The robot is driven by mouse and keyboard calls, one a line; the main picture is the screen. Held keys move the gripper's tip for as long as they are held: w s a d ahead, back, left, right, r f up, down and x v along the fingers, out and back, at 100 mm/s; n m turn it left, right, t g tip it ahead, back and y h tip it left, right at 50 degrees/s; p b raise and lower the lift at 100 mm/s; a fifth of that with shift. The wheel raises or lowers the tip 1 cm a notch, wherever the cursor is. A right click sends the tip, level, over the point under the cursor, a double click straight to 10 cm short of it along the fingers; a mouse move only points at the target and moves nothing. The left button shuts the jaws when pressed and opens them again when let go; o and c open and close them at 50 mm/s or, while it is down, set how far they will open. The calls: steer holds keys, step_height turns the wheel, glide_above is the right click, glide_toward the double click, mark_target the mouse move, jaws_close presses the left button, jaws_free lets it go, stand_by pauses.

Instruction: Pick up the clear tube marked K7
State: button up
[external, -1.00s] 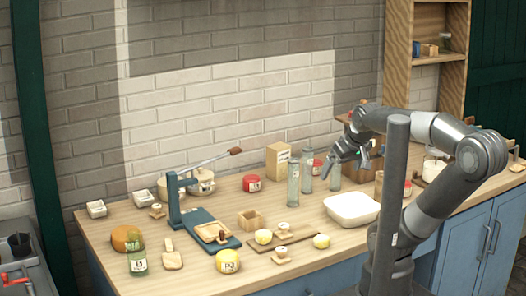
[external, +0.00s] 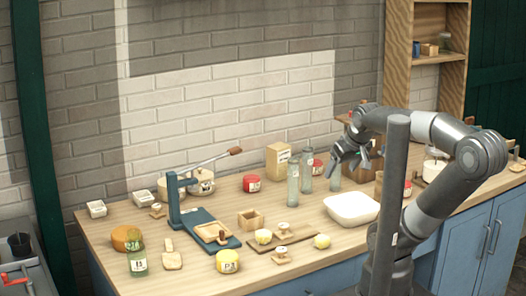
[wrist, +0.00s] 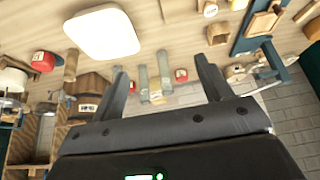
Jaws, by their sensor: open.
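Several clear glass tubes stand upright on the wooden counter: one at the left (external: 293,184), one just behind it (external: 307,172), and one at the right (external: 335,180) below my gripper. I cannot read which one is marked K7. My gripper (external: 348,161) is open and empty, above the counter near the right tube. In the wrist view, two clear tubes (wrist: 143,80) (wrist: 165,68) show between the spread fingers of my gripper (wrist: 160,65), apart from them.
A white tub (external: 352,209) stands in front of the tubes. Behind them are a wooden box (external: 278,161) and a red-lidded jar (external: 317,166). A blue press (external: 175,200), yellow-labelled rounds and a green-tinted jar (external: 138,262) stand to the left.

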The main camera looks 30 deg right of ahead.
steer(key=shift+c, duration=1.1)
steer(key=n+g+y, duration=0.1)
steer(key=n, duration=0.3)
glide_toward(292, 165)
steer(key=w, duration=0.2)
steer(key=shift+d+x, duration=0.2)
steer(key=shift+x, duration=1.65)
steer(key=shift+d+x, duration=0.25)
steer(key=shift+x, duration=1.55)
steer(key=shift+d+x, duration=0.2)
steer(key=shift+x, duration=1.65)
steer(key=shift+s+f, duration=0.1)
steer(key=shift+s, duration=0.1)
steer(key=shift+c, duration=0.2)
jaws_close()
